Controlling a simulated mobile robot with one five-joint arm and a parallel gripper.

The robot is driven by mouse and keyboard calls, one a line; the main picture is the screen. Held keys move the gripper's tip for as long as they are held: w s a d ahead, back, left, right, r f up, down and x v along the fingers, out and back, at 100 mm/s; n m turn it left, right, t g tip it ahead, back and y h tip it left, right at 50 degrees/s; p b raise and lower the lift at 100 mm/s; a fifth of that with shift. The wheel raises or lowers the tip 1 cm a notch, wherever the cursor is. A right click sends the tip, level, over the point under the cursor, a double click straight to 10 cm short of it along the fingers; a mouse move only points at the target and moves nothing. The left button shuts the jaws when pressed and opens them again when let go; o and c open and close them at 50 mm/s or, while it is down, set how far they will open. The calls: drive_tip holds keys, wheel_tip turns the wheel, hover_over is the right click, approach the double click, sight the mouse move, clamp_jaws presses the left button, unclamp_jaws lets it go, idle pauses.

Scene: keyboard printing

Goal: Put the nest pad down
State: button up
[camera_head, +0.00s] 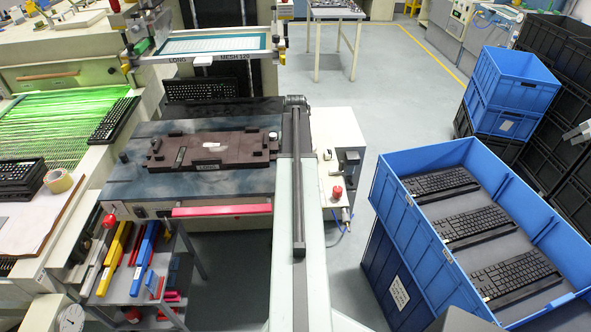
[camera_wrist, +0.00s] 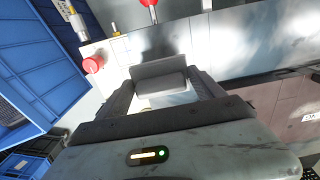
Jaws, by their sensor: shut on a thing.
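In the wrist view my gripper (camera_wrist: 162,86) is shut on a small grey block (camera_wrist: 158,69), which I take to be the nest pad. The block sits between the two dark fingers, with a pale, brightly lit surface beyond it; I cannot tell whether it touches that surface. In the head view my arm runs up the middle, and the gripper and pad cannot be made out there. The brown nest plate (camera_head: 228,147) lies flat on the dark printer table (camera_head: 240,182), left of my arm. Part of a brownish surface with a white label shows at the right of the wrist view.
A white control box with a red button (camera_head: 337,191) stands right of my arm. A blue crate (camera_head: 408,220) with several keyboards stands farther right. A screen frame (camera_head: 218,58) is behind the table. A red bar (camera_head: 222,211) runs along its front. Grey floor lies behind.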

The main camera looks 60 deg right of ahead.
drive_tip(key=f+b, duration=0.4)
drive_tip(key=shift+w+d, duration=0.1)
drive_tip(key=shift+d, duration=0.3)
drive_tip(key=shift+r, duration=0.2)
drive_tip(key=shift+f, duration=0.2)
drive_tip(key=o, duration=1.5)
drive_tip(key=shift+c, duration=0.2)
drive_tip(key=shift+r, duration=0.1)
wheel_tip(320, 180, up, 12)
drive_tip(key=p, duration=1.2)
drive_tip(key=shift+r+p, duration=0.25)
drive_tip(key=shift+p, duration=0.1)
drive_tip(key=shift+f, duration=0.1)
